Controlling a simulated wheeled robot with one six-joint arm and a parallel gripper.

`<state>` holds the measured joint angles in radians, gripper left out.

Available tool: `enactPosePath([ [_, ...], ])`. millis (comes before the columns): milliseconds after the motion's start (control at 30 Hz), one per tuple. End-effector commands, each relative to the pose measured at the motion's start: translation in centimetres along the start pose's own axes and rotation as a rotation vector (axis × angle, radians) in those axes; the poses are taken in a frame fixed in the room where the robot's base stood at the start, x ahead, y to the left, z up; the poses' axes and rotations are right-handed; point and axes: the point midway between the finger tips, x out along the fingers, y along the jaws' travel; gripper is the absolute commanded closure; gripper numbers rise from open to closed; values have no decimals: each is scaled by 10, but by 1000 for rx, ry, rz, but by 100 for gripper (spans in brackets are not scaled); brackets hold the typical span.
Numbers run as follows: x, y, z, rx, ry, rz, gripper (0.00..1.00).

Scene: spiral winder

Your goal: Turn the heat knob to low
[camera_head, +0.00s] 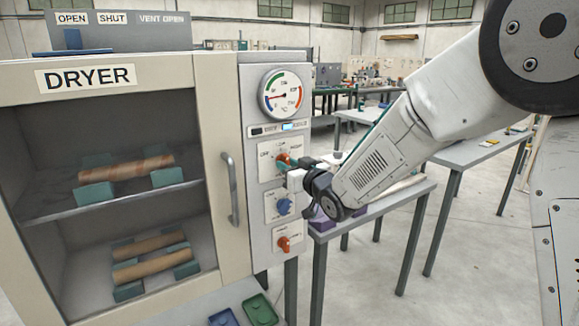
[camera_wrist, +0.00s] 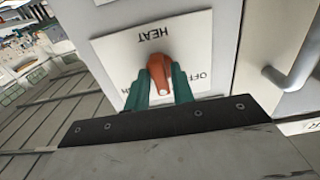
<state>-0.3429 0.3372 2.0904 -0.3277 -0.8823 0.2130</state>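The heat knob (camera_wrist: 160,72) is orange with a pale end, on a white plate marked HEAT (camera_wrist: 153,34) that appears upside down in the wrist view. The pale end points away from the word HEAT, slightly toward the OFF mark (camera_wrist: 199,79). My gripper (camera_wrist: 159,84) has its green fingers on both sides of the knob, and they look shut on it. In the head view the knob (camera_head: 283,159) is the top one on the dryer's control panel, partly hidden by my gripper (camera_head: 289,164). Other marks on its plate are too small or covered to read surely.
Below are a blue knob (camera_head: 284,206) and another orange knob (camera_head: 284,243). A gauge (camera_head: 282,93) is above. The dryer's door handle (camera_head: 231,189) stands out to the left. Tables (camera_head: 372,212) stand behind my arm on the right.

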Motion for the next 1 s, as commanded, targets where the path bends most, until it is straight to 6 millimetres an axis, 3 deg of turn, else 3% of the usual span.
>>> enactPosePath([
  [367, -3, 0, -1, -1, 1, 0, 64],
  [800, -69, 1, -1, 0, 1, 1, 64],
  [1000, -78, 0, 0, 0, 1, 0, 64],
])
